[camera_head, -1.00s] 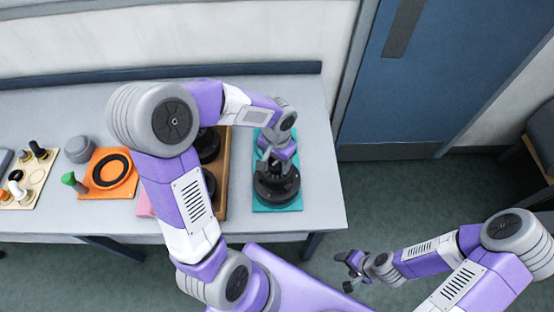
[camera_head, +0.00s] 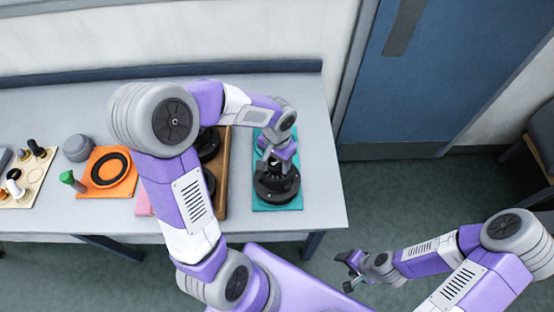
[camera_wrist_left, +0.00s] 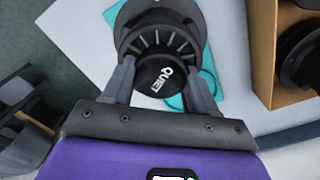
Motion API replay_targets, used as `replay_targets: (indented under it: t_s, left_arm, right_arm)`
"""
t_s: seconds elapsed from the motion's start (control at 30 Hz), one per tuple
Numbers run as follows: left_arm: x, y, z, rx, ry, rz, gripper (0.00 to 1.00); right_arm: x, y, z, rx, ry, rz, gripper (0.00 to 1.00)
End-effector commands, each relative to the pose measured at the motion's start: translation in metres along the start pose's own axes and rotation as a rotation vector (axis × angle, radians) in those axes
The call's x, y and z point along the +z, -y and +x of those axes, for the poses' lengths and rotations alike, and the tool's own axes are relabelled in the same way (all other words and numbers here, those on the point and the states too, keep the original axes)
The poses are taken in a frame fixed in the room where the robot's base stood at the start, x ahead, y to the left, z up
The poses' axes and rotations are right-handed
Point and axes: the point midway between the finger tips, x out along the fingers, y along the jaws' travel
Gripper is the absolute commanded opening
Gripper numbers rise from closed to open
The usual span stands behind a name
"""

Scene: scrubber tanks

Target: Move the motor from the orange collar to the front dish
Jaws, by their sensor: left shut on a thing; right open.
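The motor (camera_head: 277,188) is black and round, with a wide dark base. In the left wrist view the motor (camera_wrist_left: 162,72) shows a finned body and a cap marked "QUIET". My left gripper (camera_head: 274,163) is shut on it from above, with one finger on each side. In the left wrist view the left gripper (camera_wrist_left: 160,88) holds the cap. The motor is over the front part of a teal plate (camera_head: 262,203); its base hides any dish beneath, and contact is unclear. The orange plate (camera_head: 99,187) has an empty black ring. My right gripper (camera_head: 349,272) is open and empty, off the table.
A wooden tray (camera_head: 223,205) with black round parts stands left of the teal plate, partly behind my left arm. A green-topped peg (camera_head: 68,178), grey round part (camera_head: 77,149) and cream board (camera_head: 30,183) with several pegs are farther left. The table right of the teal plate is clear.

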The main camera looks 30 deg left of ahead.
Motion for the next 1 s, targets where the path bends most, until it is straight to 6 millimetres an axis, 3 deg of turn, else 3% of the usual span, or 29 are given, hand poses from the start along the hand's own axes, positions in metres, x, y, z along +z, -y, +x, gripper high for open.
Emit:
replay_targets:
  t_s: [0.8, 0.83, 1.0]
  left_arm:
    - [-0.0013, 0.0, -0.0004, -0.001, -0.005, 0.001, 0.0]
    - [-0.0013, 0.0, -0.0004, -0.001, -0.005, 0.001, 0.63]
    - [-0.0008, 0.0, 0.0001, 0.0, -0.003, 0.0, 0.88]
  right_arm:
    - [0.0, -0.0003, 0.0009, 0.0, 0.0, 0.0, 0.64]
    - [0.0, -0.0003, 0.0009, 0.0, 0.0, 0.0, 0.64]
    - [0.0, -0.0004, 0.001, 0.0, 0.0, 0.0, 0.64]
